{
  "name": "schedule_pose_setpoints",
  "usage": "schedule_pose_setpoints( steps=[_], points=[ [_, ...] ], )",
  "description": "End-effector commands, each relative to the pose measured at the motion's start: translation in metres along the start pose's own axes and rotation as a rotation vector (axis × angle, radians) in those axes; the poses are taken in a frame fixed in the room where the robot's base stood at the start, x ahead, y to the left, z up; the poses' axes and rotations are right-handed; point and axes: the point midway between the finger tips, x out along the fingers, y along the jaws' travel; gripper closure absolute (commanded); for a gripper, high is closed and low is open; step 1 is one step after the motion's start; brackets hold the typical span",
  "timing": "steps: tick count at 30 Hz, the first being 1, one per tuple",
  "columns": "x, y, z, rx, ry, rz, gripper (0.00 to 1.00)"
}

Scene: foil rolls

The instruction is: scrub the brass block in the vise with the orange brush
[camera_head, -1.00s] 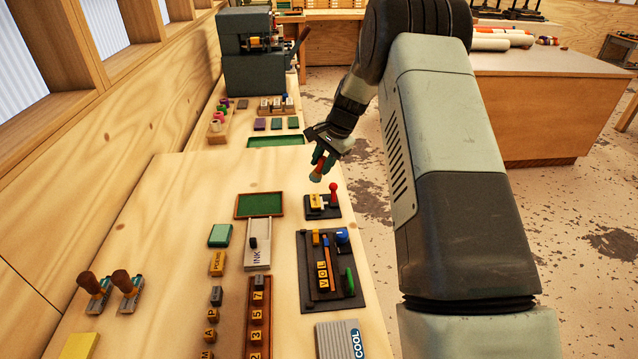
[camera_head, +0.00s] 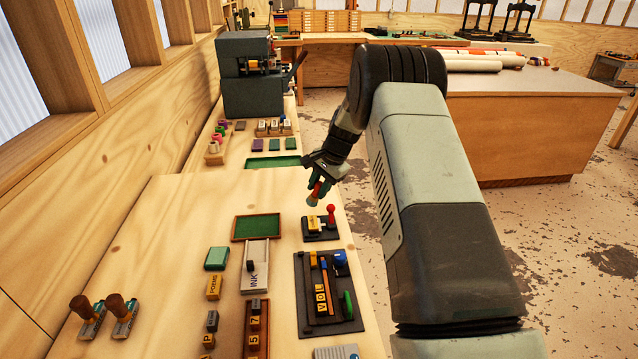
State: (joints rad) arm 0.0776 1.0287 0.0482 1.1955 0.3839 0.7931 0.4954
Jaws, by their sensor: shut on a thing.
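The brass block (camera_head: 313,223) sits in a small dark vise (camera_head: 312,238) near the right edge of the light wooden bench. A red-knobbed handle (camera_head: 331,212) stands at the vise's right side. My gripper (camera_head: 318,184) is shut on the orange brush (camera_head: 315,190), just above and beyond the vise in the picture. A gap shows in the picture between that end and the block, but true height is hard to judge. The fingers partly hide the brush handle.
A green-lined tray (camera_head: 257,239) lies left of the vise. A dark tool board (camera_head: 335,322) with several tools and letter blocks lies in front of it.

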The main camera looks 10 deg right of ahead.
Motion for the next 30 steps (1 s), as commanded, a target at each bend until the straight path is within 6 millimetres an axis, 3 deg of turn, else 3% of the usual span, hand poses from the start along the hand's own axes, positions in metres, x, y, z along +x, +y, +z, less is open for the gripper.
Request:
schedule_pose_setpoints(
  steps=[6, 11, 30],
  points=[
    [-0.010, -0.004, 0.001, -0.001, 0.002, -0.002, 1.00],
    [-0.007, -0.002, 0.001, 0.000, 0.000, 0.000, 1.00],
    [0.043, 0.015, -0.004, 0.001, -0.002, 0.001, 1.00]
  ],
)
